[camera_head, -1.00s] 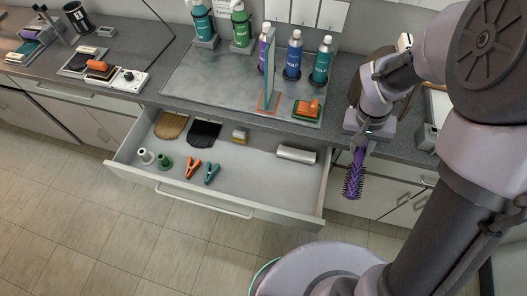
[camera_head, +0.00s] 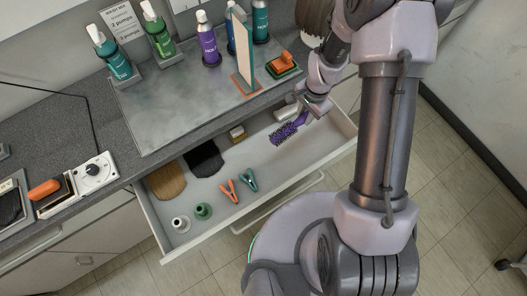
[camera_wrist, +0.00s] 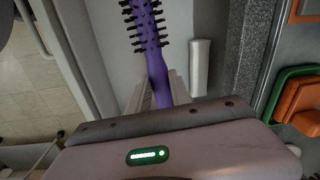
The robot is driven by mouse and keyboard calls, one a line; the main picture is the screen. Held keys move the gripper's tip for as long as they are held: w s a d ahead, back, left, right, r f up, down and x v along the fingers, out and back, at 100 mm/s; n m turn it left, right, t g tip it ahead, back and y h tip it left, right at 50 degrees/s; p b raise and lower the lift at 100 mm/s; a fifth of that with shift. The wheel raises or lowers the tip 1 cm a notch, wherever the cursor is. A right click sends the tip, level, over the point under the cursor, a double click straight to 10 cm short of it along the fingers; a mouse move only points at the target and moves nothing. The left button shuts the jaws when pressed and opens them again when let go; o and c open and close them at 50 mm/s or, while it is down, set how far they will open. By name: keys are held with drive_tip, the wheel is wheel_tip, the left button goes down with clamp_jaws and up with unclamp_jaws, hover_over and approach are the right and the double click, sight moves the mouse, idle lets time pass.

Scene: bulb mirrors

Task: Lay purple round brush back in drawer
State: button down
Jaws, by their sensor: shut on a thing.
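The purple round brush (camera_head: 287,131) has dark bristles and a purple handle. My gripper (camera_head: 310,112) is shut on its handle and holds it over the right part of the open drawer (camera_head: 262,169). In the wrist view the purple brush (camera_wrist: 149,38) points away from my gripper, and its far end is cut off by the frame's edge. I cannot tell whether the brush touches the drawer floor. The gripper fingers (camera_wrist: 165,95) are partly hidden behind the wrist housing.
The drawer holds a tan brush head (camera_head: 167,181), a black one (camera_head: 203,158), orange (camera_head: 229,190) and teal (camera_head: 248,180) clips, spools, a small tan block (camera_head: 237,132) and a silver cylinder (camera_wrist: 200,66). Bottles and an upright panel (camera_head: 242,50) stand on the counter.

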drive_tip(key=shift+w+d+f+m, duration=0.3)
drive_tip(key=shift+d+f+m, duration=0.2)
drive_tip(key=shift+f+m, duration=0.15)
drive_tip(key=shift+a+f+b, duration=0.1)
drive_tip(key=shift+f+b, duration=2.25)
drive_tip(key=shift+f, duration=2.65)
drive_tip(key=c, duration=1.2)
unclamp_jaws()
drive_tip(key=shift+r, duration=0.1)
